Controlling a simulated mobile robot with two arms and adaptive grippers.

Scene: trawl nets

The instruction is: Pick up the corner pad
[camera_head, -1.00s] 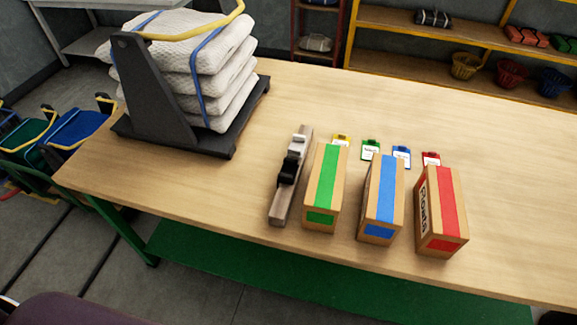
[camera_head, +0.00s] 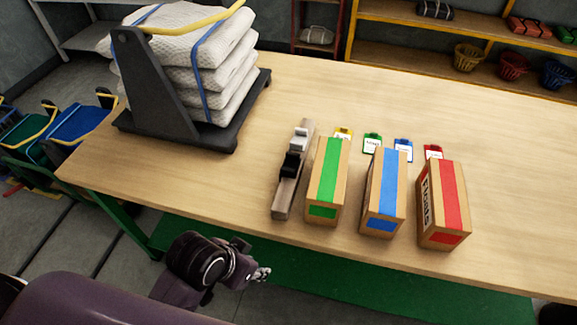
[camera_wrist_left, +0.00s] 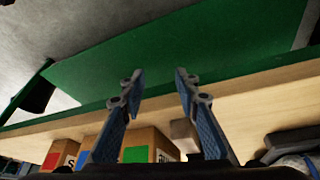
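A wooden bar (camera_head: 282,205) lies on the table left of the boxes. It carries a black piece (camera_head: 291,165) and a white piece (camera_head: 299,139); I cannot tell whether either is the corner pad. A stack of white netted bundles (camera_head: 228,75) with blue straps sits on a dark stand (camera_head: 150,80). My left gripper (camera_head: 262,274) is in front of the table's near edge, apart from these things. In the left wrist view its two fingers (camera_wrist_left: 158,86) are spread with nothing between them. My right gripper is not in view.
Boxes with green (camera_head: 326,180), blue (camera_head: 384,190) and red (camera_head: 443,200) bands stand on the table (camera_head: 480,120). Several coloured tags, one of them green (camera_head: 372,143), lie behind them. A green panel (camera_head: 330,275) is below the tabletop. The table's right side is clear.

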